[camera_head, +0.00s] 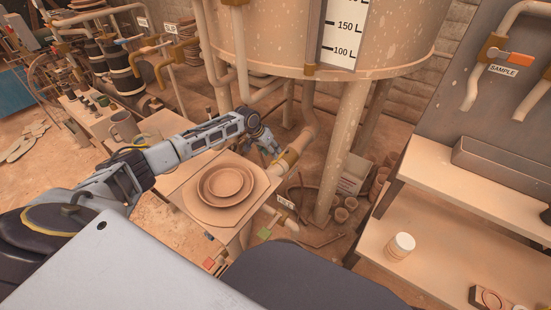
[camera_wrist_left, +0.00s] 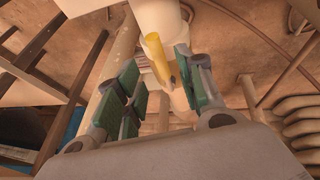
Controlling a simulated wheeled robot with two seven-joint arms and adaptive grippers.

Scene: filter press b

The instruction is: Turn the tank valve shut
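The big beige tank (camera_head: 270,45) stands at the top centre with a level scale on its front. Below it, a pipe carries a yellow valve part (camera_head: 288,158), partly behind my left gripper (camera_head: 270,147). In the left wrist view, a yellow lever (camera_wrist_left: 158,60) sticks out from a pale pipe. It lies between the green-padded fingers of my left gripper (camera_wrist_left: 160,88), nearer the right finger. The fingers are apart, and I cannot tell whether one touches the lever. My right gripper is not in view.
A small table with stacked round plates (camera_head: 226,186) stands below my left arm. A tank leg (camera_head: 345,150) rises right of the gripper. A shelf with a white jar (camera_head: 401,246) is at the right, under an orange-handled sample valve (camera_head: 519,58).

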